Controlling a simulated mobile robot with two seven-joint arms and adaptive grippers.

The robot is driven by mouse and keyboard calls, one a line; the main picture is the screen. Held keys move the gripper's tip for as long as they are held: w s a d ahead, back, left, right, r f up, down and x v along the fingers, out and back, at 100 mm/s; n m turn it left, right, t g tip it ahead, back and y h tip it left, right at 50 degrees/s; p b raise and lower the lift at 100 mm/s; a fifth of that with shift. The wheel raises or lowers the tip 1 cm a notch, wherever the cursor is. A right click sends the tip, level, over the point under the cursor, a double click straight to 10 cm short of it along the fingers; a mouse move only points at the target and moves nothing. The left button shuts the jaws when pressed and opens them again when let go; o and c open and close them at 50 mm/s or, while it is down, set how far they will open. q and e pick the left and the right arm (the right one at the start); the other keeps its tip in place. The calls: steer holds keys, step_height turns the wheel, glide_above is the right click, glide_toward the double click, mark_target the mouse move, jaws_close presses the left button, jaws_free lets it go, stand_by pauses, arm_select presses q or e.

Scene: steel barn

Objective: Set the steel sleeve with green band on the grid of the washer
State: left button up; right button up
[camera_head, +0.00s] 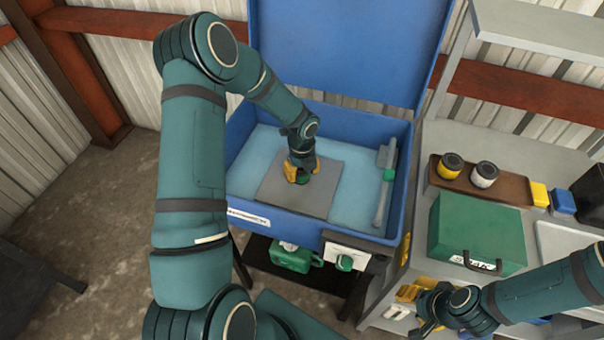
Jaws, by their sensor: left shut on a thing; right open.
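My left gripper (301,174) points down inside the blue washer (401,212), low over the grey grid (332,180) in its basin. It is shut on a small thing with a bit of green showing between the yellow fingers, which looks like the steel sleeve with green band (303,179). The fingers hide most of it, and I cannot tell whether it touches the grid. My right gripper (416,306) is open at the lower right, beside the shelf's front edge and away from the washer.
A grey brush-like tool with a green ring (382,195) lies in the basin's right side. The blue lid (345,50) stands open behind. A green case (475,230), yellow and white cans on a brown board (510,186) fill the right bench. A green jug (292,258) sits below the washer.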

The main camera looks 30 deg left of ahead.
mark_target(302, 169)
arm_select(q)
steer(key=shift+f, duration=0.25)
steer(key=shift+f, duration=0.2)
steer(key=o, duration=1.3)
steer(key=shift+r, duration=0.1)
steer(key=shift+r, duration=0.25)
step_height(302, 169, up, 12)
steer(key=shift+f+p, duration=0.1)
steer(key=shift+p, duration=1)
steer(key=shift+f, duration=0.1)
